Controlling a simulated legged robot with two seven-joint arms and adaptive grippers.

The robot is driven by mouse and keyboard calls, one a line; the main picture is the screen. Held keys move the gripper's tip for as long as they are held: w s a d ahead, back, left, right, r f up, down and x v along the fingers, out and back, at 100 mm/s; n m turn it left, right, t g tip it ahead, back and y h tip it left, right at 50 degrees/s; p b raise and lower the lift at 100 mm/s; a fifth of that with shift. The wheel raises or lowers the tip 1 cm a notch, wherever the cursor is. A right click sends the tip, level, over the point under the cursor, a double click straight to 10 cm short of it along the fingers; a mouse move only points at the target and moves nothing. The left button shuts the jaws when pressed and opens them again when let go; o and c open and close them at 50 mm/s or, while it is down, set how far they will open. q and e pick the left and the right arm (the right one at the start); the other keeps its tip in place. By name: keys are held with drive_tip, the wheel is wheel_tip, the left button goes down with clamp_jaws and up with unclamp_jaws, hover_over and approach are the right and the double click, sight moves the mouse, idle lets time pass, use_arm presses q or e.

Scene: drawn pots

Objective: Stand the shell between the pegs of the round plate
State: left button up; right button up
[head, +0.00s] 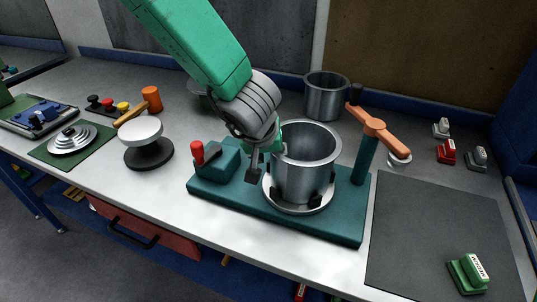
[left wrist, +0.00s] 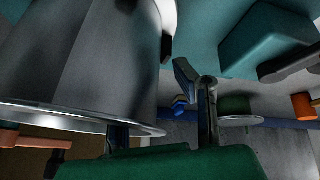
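The shell (head: 306,172), a grey metal cylinder open at the top, stands upright on the round plate (head: 283,206) of a teal fixture. Dark pegs (head: 315,200) show around its foot, and it appears to sit between them; the far side is hidden. My left gripper (head: 266,162) is at the shell's left rim. In the left wrist view the shell (left wrist: 75,65) fills the left side. One finger goes behind its rim, to the inside; the other is outside the wall with a visible gap. The left gripper (left wrist: 160,110) looks open. My right gripper is not in view.
The fixture has a red-handled block (head: 215,160) at left and a post with an orange arm (head: 378,130) at right. Another metal cylinder (head: 326,97) stands behind. A white-topped stand (head: 143,140) is at left. A dark mat (head: 440,235) lies at right, mostly clear.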

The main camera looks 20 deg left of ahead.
use_arm(q)
drive_tip(key=shift+a, duration=0.1)
drive_tip(key=shift+s+d+r, duration=0.2)
drive_tip(key=shift+d+r, duration=0.1)
drive_tip(key=shift+d, duration=0.2)
drive_tip(key=v, duration=0.1)
drive_tip(key=p+v, duration=0.1)
drive_tip(key=v, duration=0.2)
drive_tip(key=shift+w+d+r, duration=0.15)
drive_tip(key=shift+d, duration=0.1)
drive_tip(key=p+v, duration=0.2)
drive_tip(key=v, duration=0.5)
drive_tip(key=shift+s+p, duration=0.3)
drive_tip(key=shift+p, duration=0.1)
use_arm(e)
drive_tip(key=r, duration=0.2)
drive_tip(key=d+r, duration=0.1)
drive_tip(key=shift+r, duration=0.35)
use_arm(q)
drive_tip(key=shift+a+r, duration=0.1)
drive_tip(key=shift+a, duration=0.05)
